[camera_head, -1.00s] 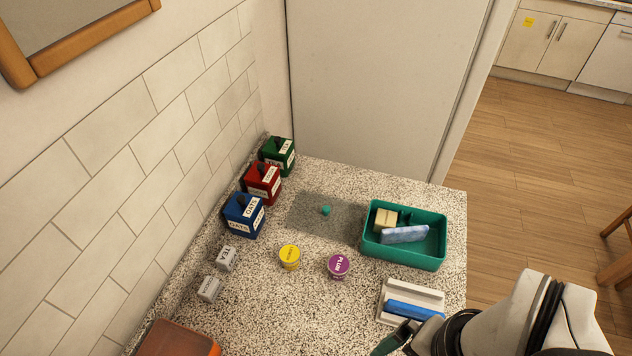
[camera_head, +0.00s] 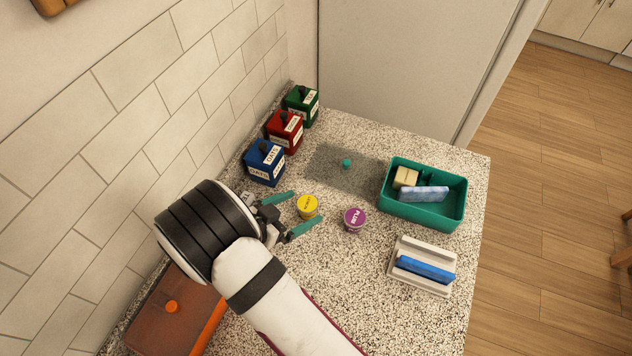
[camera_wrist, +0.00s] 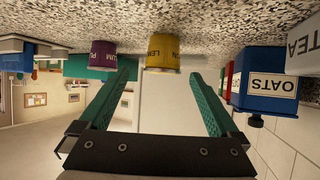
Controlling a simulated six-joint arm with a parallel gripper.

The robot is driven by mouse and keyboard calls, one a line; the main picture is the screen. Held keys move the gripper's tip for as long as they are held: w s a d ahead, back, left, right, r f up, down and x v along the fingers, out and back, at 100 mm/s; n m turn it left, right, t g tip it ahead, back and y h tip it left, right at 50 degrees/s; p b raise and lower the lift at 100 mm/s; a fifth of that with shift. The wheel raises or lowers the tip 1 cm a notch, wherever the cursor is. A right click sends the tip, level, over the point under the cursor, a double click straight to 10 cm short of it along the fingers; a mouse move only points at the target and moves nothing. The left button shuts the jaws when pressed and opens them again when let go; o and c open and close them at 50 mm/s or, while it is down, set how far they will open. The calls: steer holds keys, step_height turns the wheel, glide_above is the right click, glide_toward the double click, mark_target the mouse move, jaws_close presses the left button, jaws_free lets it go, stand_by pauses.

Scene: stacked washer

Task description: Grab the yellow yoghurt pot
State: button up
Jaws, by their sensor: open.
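The yellow yoghurt pot (camera_head: 308,207) stands upright on the speckled counter, left of the purple plum pot (camera_head: 354,219). My gripper (camera_head: 305,208) has reached in from the left, low over the counter. Its two teal fingers are open and spread, with the tips to either side of the yellow pot's near edge. In the wrist view, which is upside down, the yellow pot (camera_wrist: 162,54) appears centred between the fingertips. No finger visibly touches it. The purple pot (camera_wrist: 103,54) stands just outside one finger there.
Blue (camera_head: 264,163), red (camera_head: 285,131) and green (camera_head: 301,105) canisters line the tiled wall. A teal tub (camera_head: 424,217) holding a sponge and a block stands right. A white holder (camera_head: 421,284) with a blue piece is nearer. A brown box (camera_head: 172,315) lies front left.

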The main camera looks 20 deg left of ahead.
mark_target(315, 199)
steer(key=x, duration=0.6)
steer(key=shift+w+f, duration=0.1)
steer(key=shift+w, duration=0.2)
steer(key=c, duration=1.5)
